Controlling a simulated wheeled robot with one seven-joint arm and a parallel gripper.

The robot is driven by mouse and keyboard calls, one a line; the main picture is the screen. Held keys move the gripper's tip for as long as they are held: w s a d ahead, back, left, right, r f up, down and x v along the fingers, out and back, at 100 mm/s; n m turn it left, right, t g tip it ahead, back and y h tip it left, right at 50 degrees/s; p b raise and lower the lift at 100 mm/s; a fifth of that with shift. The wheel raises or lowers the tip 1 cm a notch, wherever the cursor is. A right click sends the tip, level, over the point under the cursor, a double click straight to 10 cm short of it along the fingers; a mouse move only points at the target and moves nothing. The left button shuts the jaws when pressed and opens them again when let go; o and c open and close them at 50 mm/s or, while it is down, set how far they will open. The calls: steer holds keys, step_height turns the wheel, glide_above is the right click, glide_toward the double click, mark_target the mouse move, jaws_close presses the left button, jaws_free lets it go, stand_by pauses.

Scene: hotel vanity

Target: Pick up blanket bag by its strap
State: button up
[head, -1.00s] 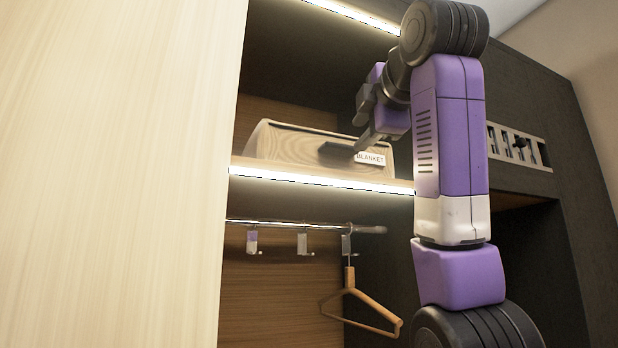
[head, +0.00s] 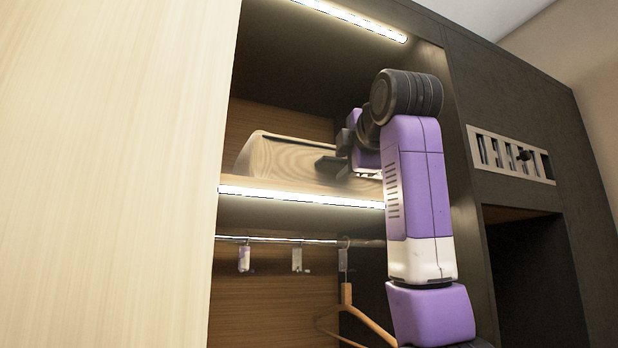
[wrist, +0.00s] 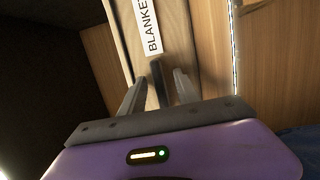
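The blanket bag (head: 285,157) is a light, wood-patterned box shape lying on the lit shelf. Its dark strap (head: 327,163) shows at the front, with my gripper (head: 340,160) right by it. In the wrist view, the bag (wrist: 181,50) carries a white BLANKET label. My gripper (wrist: 159,90) is open there, its two fingers spread apart. The dark strap end (wrist: 158,84) shows between the fingers, with a gap visible on each side. My arm hides the right part of the bag and the label in the head view.
The shelf (head: 290,204) has a bright lit front edge. Above it a second light strip (head: 355,18) runs under the top. Below are a rail with hooks and a wooden hanger (head: 348,310). A pale wood panel (head: 110,170) fills the left side.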

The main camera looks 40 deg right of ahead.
jaws_close()
steer(key=shift+f, duration=0.1)
stand_by(1.2)
stand_by(0.3)
